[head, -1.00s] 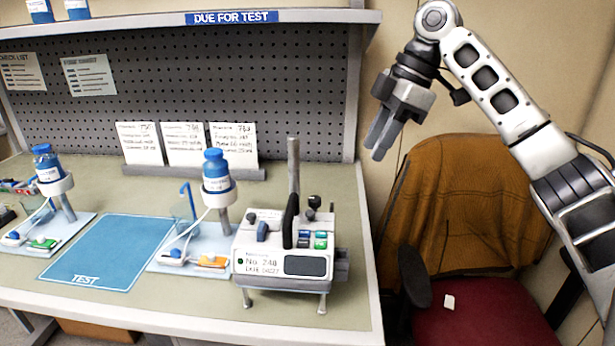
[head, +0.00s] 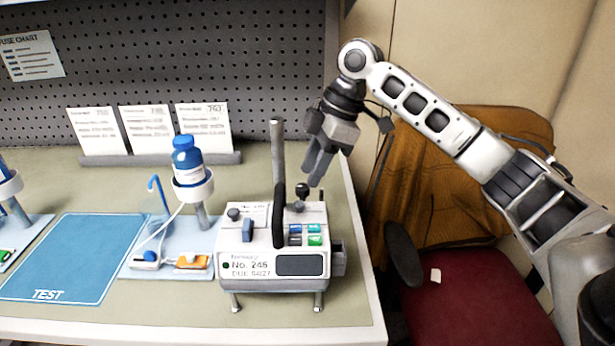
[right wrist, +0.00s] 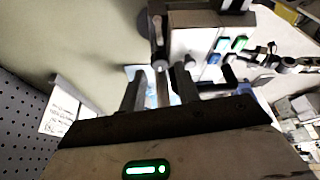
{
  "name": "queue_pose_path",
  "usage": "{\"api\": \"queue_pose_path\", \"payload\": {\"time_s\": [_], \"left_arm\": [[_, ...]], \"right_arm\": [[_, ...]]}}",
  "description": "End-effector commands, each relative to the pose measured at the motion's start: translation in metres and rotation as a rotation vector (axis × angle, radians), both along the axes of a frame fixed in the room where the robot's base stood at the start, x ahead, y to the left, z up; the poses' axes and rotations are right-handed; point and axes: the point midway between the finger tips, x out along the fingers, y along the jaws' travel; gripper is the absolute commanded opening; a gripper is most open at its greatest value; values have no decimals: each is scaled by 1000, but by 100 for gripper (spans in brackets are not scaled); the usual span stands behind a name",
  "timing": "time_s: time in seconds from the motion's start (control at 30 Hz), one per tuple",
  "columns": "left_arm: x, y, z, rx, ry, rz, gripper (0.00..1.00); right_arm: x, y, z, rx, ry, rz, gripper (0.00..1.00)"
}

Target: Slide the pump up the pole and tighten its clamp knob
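A black ball-topped knob (head: 302,190) stands on the pump's top, right of the handle. My right gripper (head: 316,182) points down just above and right of this knob, apart from the pump. In the right wrist view its fingers (right wrist: 159,85) are apart, with nothing clearly held. The pump's buttoned face (right wrist: 215,45) shows there too. My left gripper is out of view.
A blue TEST mat (head: 72,258) lies left of the pump. Between them, a blue-capped bottle (head: 187,160) sits in a holder over a tray with tubing. Cards (head: 150,130) stand behind. A chair (head: 450,285) is right of the bench.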

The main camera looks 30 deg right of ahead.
Motion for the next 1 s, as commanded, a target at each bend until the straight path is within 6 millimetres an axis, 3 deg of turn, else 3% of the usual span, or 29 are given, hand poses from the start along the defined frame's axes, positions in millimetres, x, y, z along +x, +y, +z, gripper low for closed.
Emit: {"api": "queue_pose_path", "payload": {"time_s": [0.2,0.57,0.67,0.7,1.0], "left_arm": [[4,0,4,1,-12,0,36],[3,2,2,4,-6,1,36],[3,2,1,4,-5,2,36],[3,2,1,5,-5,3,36],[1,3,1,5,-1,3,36]], "right_arm": [[3,9,-23,0,1,1,32],[4,11,-27,0,0,1,32],[4,11,-27,0,0,1,4],[4,11,-27,0,0,1,0],[3,11,-27,1,-1,-30,0]]}}
